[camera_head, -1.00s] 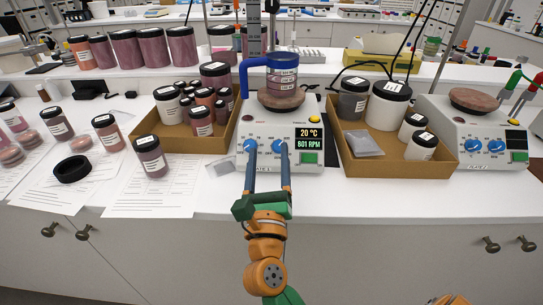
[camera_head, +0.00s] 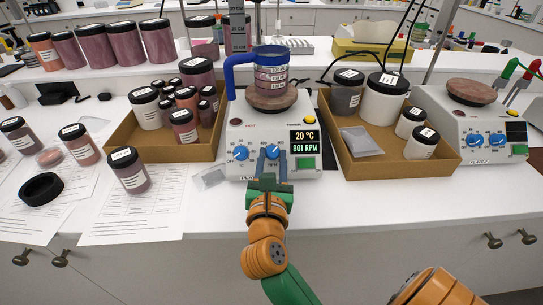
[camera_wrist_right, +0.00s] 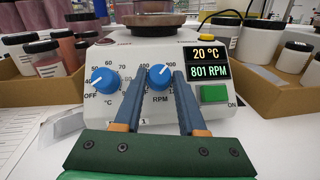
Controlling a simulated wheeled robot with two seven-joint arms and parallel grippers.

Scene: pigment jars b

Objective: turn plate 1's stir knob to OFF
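Plate 1 (camera_head: 238,172) is a white stirring hot plate with two blue knobs. Its stir knob (camera_wrist_right: 159,77), marked RPM, is the right one; its white pointer is tilted up to the right. The heat knob (camera_wrist_right: 104,80), marked °C, is on the left. The display (camera_wrist_right: 207,62) reads 20 °C and 801 RPM. My right gripper (camera_head: 273,152) is in front of the panel. In the wrist view its two fingers stand either side of the stir knob, with slim gaps showing. The knob's OFF mark is hidden. My left gripper is not in view.
A beaker with a blue handle (camera_head: 233,72) stands on the round top plate. Cardboard trays of jars flank the unit at left (camera_head: 147,148) and right (camera_head: 397,168). A second hot plate (camera_head: 497,154) is at far right.

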